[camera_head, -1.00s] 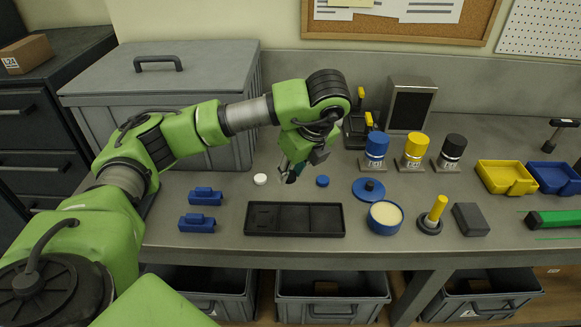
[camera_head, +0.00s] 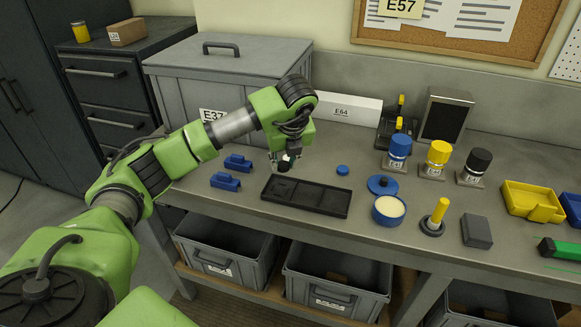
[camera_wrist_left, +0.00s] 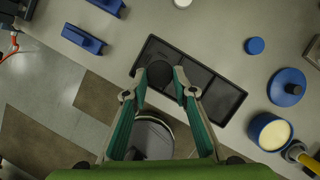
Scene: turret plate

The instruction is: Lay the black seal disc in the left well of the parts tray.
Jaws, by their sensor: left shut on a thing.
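The black seal disc (camera_wrist_left: 160,73) is held between the fingertips of my left gripper (camera_wrist_left: 161,90). In the head view my left gripper (camera_head: 284,163) is shut on the disc (camera_head: 285,167), just above the left end of the black parts tray (camera_head: 305,196). In the wrist view the disc overlaps the left end of the tray (camera_wrist_left: 215,92) and covers part of the left well. The middle and right wells look empty. I cannot tell the exact gap between disc and tray. My right gripper is in neither view.
Two blue blocks (camera_head: 226,181) lie left of the tray. A small blue disc (camera_head: 342,170) lies behind it. A blue knobbed lid (camera_head: 382,185) and an open blue tub (camera_head: 388,209) stand to its right. A white disc (camera_wrist_left: 182,3) lies behind the tray.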

